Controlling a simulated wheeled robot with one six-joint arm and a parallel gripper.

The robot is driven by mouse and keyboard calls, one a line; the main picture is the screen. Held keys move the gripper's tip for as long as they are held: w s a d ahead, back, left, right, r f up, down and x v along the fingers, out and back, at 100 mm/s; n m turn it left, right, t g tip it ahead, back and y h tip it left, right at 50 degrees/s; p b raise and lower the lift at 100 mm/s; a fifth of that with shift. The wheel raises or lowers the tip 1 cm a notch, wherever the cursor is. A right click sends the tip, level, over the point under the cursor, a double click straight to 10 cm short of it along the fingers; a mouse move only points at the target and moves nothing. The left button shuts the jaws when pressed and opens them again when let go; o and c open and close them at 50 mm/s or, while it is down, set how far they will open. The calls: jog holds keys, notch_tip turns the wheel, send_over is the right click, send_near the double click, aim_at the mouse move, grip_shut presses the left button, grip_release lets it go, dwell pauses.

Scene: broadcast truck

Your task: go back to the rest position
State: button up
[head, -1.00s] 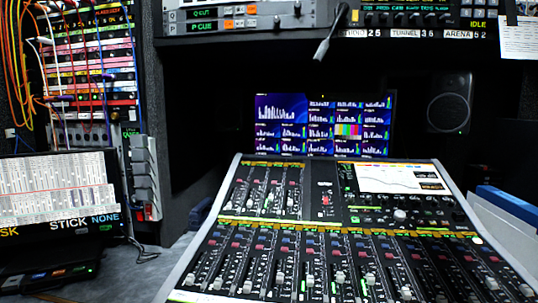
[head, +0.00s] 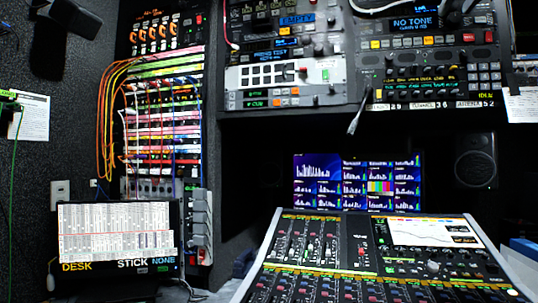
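My gripper does not show in the head view, and no part of my arm can be made out. The head view faces a mixing console (head: 352,268) with rows of faders, cut off by the bottom edge. Behind it stands a screen (head: 357,182) with bar meters and a colour-bar tile.
A patch panel (head: 160,125) with looping coloured cables is on the left wall. Below it is a monitor (head: 117,232) reading DESK, STICK, NONE. Equipment racks (head: 430,60) hang above the console, with a gooseneck microphone (head: 357,118) sticking down. A speaker (head: 475,160) is at right.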

jog(key=w+a+f+n+g+y, duration=0.1)
jog(key=a+f+g+y, duration=0.15)
jog(key=f, duration=1.65)
jog(key=w+a+f+n+g+y, duration=0.1)
jog(key=w+a+f+g, duration=0.15)
jog(key=f, duration=1.75)
jog(key=s+a+f+g, duration=0.2)
jog(key=s+f, duration=0.3)
jog(key=f, duration=0.9)
jog(key=s+a+f+g+y, duration=0.1)
jog(key=s+f, duration=0.5)
jog(key=f, duration=0.9)
jog(key=s+a+f+n+g, duration=0.1)
jog(key=s+a+f+g, duration=0.2)
jog(key=f, duration=1.1)
jog(key=s, duration=0.3)
jog(key=shift+f+g, duration=0.35)
jog(key=shift+g, duration=0.05)
